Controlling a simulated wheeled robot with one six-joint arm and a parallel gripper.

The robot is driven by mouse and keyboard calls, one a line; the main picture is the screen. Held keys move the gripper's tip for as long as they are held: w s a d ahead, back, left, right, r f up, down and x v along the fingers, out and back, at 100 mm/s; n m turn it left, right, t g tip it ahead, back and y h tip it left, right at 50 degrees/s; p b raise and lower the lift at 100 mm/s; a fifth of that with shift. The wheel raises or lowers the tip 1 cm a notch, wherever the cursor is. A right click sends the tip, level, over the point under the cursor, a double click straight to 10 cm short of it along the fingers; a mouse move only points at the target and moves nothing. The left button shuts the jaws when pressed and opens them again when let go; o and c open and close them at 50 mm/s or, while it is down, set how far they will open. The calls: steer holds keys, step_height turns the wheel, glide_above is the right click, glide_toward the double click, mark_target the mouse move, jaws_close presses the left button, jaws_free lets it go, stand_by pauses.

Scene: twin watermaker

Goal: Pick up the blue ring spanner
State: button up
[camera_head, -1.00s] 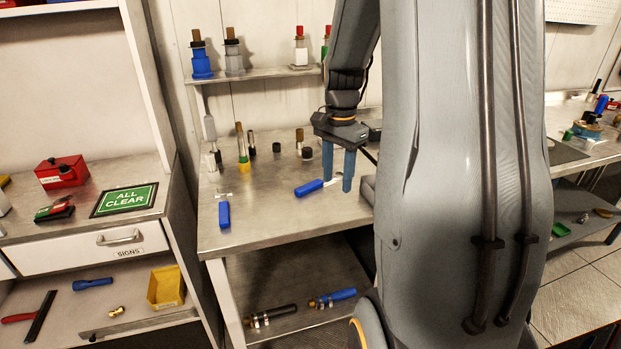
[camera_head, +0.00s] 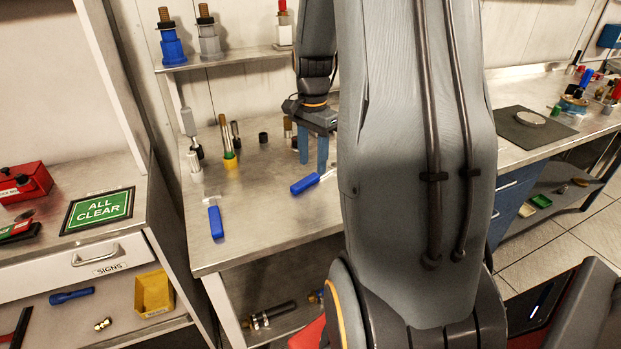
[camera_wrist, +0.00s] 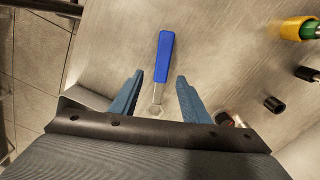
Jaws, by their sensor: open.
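A blue-handled tool with a metal shank (camera_head: 305,184) lies on the metal workbench (camera_head: 265,225). In the wrist view, this blue spanner (camera_wrist: 164,58) has its handle pointing away and its metal head near my gripper, between the finger lines. My gripper (camera_head: 312,166) is open and points down, its fingers just behind the spanner in the head view. In the wrist view the two fingers (camera_wrist: 159,77) stand on either side of the shank, with nothing held. How high they are above it is hard to tell. My arm partly hides the spanner's metal end in the head view.
A second blue-handled tool (camera_head: 215,220) with a T-shaped metal head lies to the left on the bench. Several upright fittings stand behind, including a green-and-yellow one (camera_head: 228,150). A green ALL CLEAR sign (camera_head: 98,210) lies on the left cabinet.

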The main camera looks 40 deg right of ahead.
mark_target(311, 177)
steer(key=shift+w+a+f+p, duration=0.15)
steer(key=shift+f+p, duration=0.6)
steer(key=shift+f, duration=1.5)
steer(key=shift+c, duration=0.4)
jaws_close()
